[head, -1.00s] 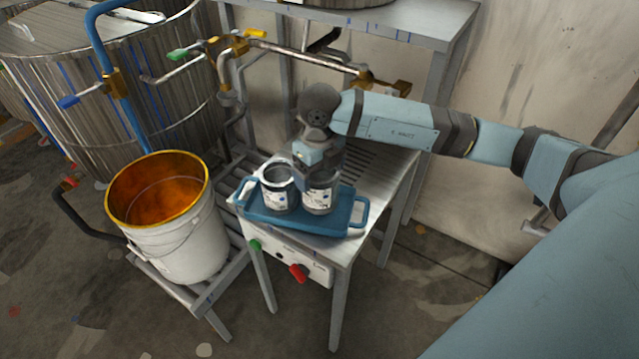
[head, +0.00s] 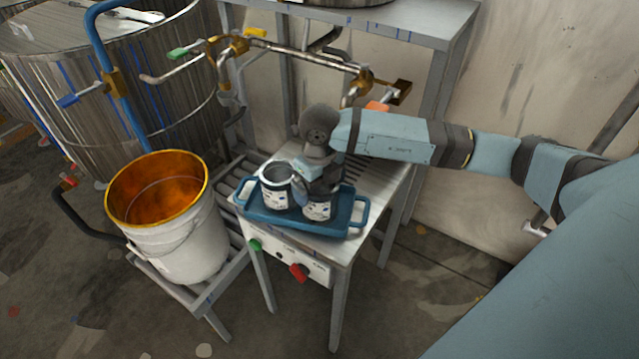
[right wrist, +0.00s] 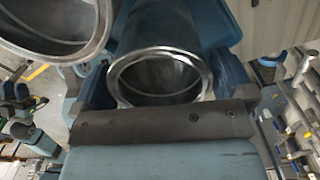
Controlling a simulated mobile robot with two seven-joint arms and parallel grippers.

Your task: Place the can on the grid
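Two open grey metal cans with white labels stand in a blue tray on the metal table: the left can (head: 276,197) and the right can (head: 318,210). My right gripper (head: 320,190) is low over the right can, with its fingers on either side and hiding its upper part. In the right wrist view this can (right wrist: 160,75) shows its round rim between the fingers, which look open around it. The left can's rim (right wrist: 98,35) is close beside it. The grid of slots (head: 372,172) lies behind the tray, partly hidden by my arm. My left gripper is not in view.
The blue tray (head: 345,222) has raised handles at both ends. A white bucket (head: 185,245) with an orange inside stands on a rack at left. Pipes with valves (head: 300,55) run behind the table. A red knob (head: 299,272) is on the table's front.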

